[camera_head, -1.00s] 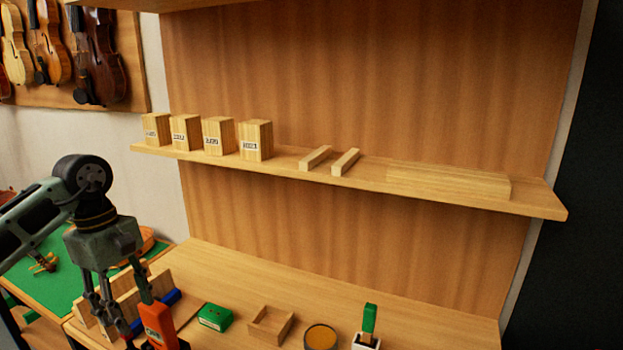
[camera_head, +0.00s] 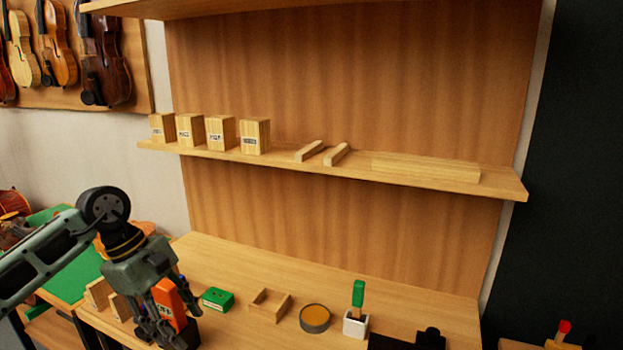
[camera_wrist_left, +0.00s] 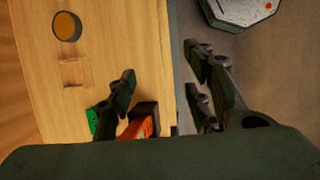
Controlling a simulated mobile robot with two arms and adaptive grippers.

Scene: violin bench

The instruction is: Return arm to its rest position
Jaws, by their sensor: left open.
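My left arm comes in from the left in the head view, bent down at the wrist. Its gripper (camera_head: 160,328) points down over the front left of the bench, close to an orange box-like item (camera_head: 168,303) with a dark base. In the left wrist view the gripper (camera_wrist_left: 163,62) has its fingers spread apart with nothing between them. The orange item (camera_wrist_left: 138,127) is partly hidden behind one finger there, so I cannot tell whether they touch. My right gripper does not show.
The bench (camera_head: 250,257) holds a green box (camera_head: 217,298), a wooden tray (camera_head: 286,311), a round amber tin (camera_head: 315,318) and a white holder (camera_head: 355,325) with a green-handled tool. A shelf (camera_head: 300,160) with several wooden blocks runs above. Wooden racks (camera_head: 98,292) stand left of the gripper.

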